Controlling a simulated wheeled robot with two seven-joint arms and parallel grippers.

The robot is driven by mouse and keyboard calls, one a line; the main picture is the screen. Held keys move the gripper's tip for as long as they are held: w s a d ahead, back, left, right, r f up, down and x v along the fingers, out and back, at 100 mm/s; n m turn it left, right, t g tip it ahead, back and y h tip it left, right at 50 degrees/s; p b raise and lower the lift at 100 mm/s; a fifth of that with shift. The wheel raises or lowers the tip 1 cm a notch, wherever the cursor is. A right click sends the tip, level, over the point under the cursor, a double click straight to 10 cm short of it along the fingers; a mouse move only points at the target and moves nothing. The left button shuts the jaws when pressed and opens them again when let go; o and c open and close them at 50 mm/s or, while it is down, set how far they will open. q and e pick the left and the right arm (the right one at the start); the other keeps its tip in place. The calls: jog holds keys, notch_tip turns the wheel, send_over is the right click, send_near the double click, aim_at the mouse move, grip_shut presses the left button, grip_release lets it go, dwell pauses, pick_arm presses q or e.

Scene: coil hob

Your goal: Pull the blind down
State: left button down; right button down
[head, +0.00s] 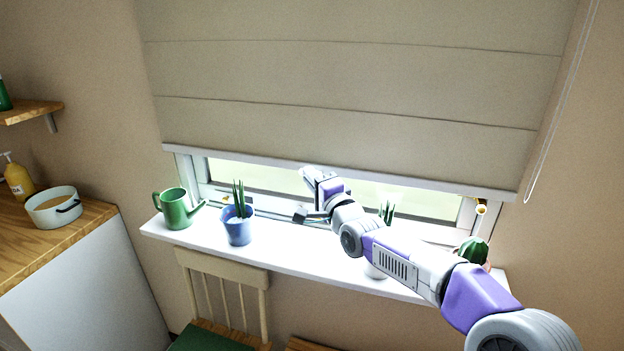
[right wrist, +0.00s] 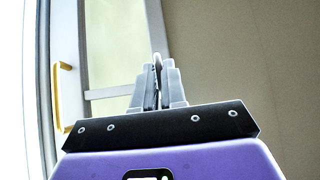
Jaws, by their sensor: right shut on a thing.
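The beige fabric blind (head: 340,75) hangs over most of the window, and its pale bottom rail (head: 420,182) sits a little above the sill, slightly tilted in the picture. My right gripper (head: 306,172) is at the middle of this rail, shut on it; the arm hides part of the window below. In the right wrist view my right gripper's fingers (right wrist: 157,85) are closed together on a thin edge, with the blind's fabric (right wrist: 240,60) to the right. My left gripper is not in view.
The white sill (head: 290,257) holds a green watering can (head: 176,209), a blue pot (head: 238,230) with a plant, a plant partly behind my arm and a cactus (head: 473,250). A chair (head: 222,265) stands below. A cord (head: 557,115) hangs at right.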

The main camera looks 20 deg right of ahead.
jog(key=shift+f, duration=0.4)
jog(key=c, duration=1.7)
grip_release()
jog(key=o, duration=0.5)
jog(key=shift+c, duration=0.2)
jog(key=shift+r, duration=0.1)
jog(key=v, duration=0.7)
jog(key=shift+s, duration=0.3)
